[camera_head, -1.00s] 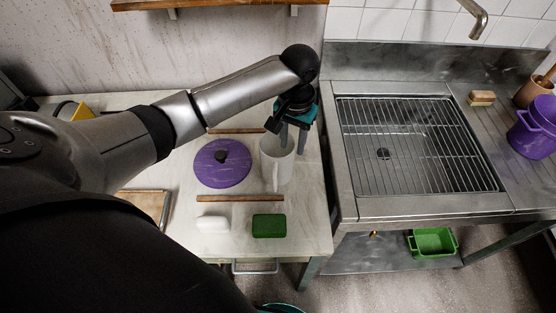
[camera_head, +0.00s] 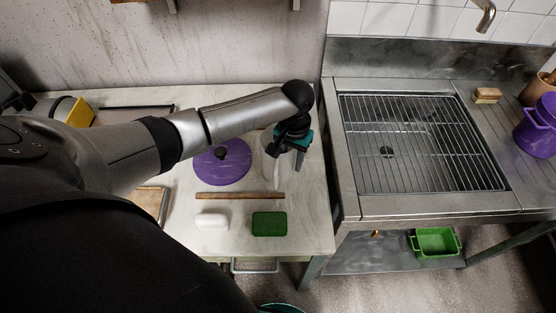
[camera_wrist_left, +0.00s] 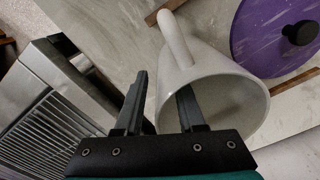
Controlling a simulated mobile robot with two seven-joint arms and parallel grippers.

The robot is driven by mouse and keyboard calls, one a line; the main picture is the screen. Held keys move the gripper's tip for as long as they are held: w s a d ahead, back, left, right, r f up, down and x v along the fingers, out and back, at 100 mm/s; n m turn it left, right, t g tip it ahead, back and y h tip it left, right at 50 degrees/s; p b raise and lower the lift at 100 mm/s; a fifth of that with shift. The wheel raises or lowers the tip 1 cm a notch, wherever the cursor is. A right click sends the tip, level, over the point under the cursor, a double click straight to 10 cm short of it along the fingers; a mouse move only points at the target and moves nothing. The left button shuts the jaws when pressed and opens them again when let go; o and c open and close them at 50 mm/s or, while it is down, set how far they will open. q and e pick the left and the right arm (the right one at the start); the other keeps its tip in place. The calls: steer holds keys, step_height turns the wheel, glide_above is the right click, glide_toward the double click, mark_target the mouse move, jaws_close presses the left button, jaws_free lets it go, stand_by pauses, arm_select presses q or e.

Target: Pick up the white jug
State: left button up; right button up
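The white jug (camera_head: 269,168) stands on the pale worktop, largely covered by my left arm and gripper in the head view. In the left wrist view the jug (camera_wrist_left: 235,97) shows its open mouth and its handle (camera_wrist_left: 175,38). My left gripper (camera_head: 288,160) is down at the jug's rim. In the wrist view the left gripper (camera_wrist_left: 162,100) is open, with one finger inside the mouth and the other outside the wall. The wall lies between the fingers, with a gap visible at the outer one.
A purple lid (camera_head: 223,163) lies left of the jug.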

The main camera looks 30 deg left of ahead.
arm_select(q)
jaws_close()
stand_by(1.3)
